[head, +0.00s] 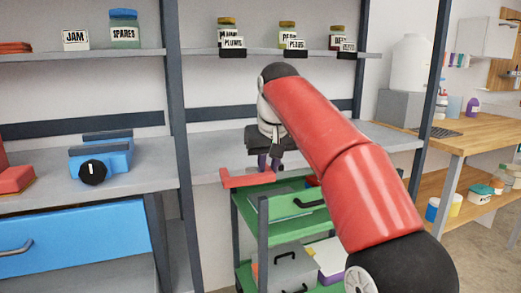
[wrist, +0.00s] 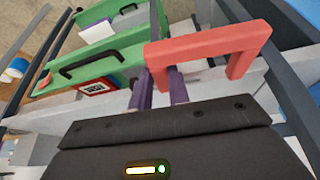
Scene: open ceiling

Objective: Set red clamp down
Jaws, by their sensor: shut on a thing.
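The red clamp (head: 247,180) is a flat red C-shaped piece. My gripper (head: 269,164) is shut on one end of it, and the rest of the clamp sticks out to the left. In the wrist view the clamp (wrist: 205,42) reaches right from the purple fingertips (wrist: 160,74), with its free leg bent toward the camera. In the head view the clamp appears over the left edge of the green cart (head: 262,190), in front of the grey shelf. Whether it touches anything below cannot be told. The fingertips are partly hidden in the head view.
A blue vise-like block (head: 100,157) and a red object (head: 14,178) stand on the left shelf board. Labelled jars (head: 124,28) line the upper shelf. Dark shelf posts (head: 174,100) stand near the arm. The grey shelf board (head: 205,170) is bare left of my gripper.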

